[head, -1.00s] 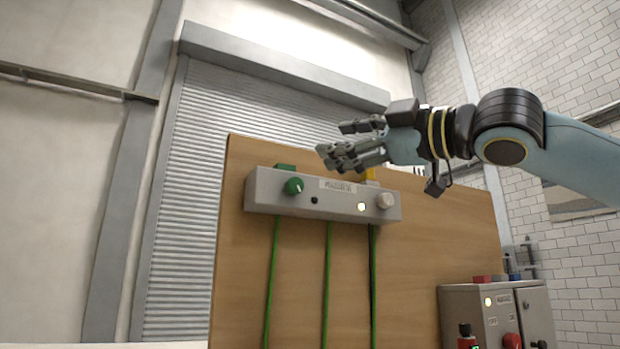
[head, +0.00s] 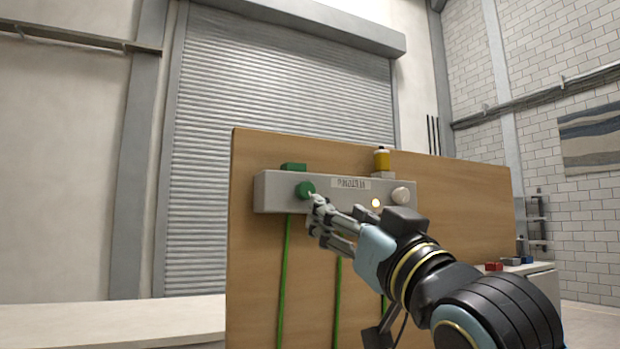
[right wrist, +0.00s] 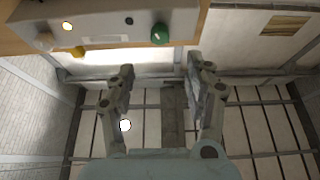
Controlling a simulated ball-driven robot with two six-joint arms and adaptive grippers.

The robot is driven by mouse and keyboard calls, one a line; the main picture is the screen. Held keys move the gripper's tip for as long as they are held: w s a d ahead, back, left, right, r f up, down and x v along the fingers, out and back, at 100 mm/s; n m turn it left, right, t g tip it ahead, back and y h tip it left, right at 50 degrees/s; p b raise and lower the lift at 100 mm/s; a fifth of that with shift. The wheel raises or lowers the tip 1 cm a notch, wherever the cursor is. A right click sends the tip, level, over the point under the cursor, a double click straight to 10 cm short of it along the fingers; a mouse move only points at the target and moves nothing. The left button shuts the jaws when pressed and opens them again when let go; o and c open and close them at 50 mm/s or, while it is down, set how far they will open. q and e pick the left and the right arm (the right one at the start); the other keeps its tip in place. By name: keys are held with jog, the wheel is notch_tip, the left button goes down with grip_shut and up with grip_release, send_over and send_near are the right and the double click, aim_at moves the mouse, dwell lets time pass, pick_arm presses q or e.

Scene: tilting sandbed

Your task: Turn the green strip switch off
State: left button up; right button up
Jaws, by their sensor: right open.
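A grey strip (head: 335,183) is mounted on a wooden board. It carries a round green knob (head: 305,189) near its left end, a lit lamp (head: 376,203) and a pale knob (head: 401,194) at the right. My right gripper (head: 318,208) is just below and right of the green knob, partly in front of the strip. In the right wrist view the right gripper (right wrist: 160,80) is open, with nothing between its fingers. There the green knob (right wrist: 160,33) lies beyond the fingertips, apart from them, and the lamp (right wrist: 67,26) is lit. My left gripper is not in view.
The wooden board (head: 460,195) stands behind the strip. A pale counter (head: 120,325) is at lower left.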

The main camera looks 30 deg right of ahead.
aim_at(308, 194)
jog(key=p+x, duration=0.1)
jog(key=x, duration=0.4)
jog(key=p+x, duration=0.1)
jog(key=x, duration=0.4)
jog(key=shift+w+f, duration=0.1)
jog(key=shift+w, duration=0.3)
jog(key=shift+c, duration=0.4)
grip_shut()
jog(key=shift+d+n+y+p, duration=0.1)
jog(key=shift+n+y+p, duration=0.4)
jog(key=shift+p, duration=0.5)
jog(key=shift+o, duration=0.4)
grip_release()
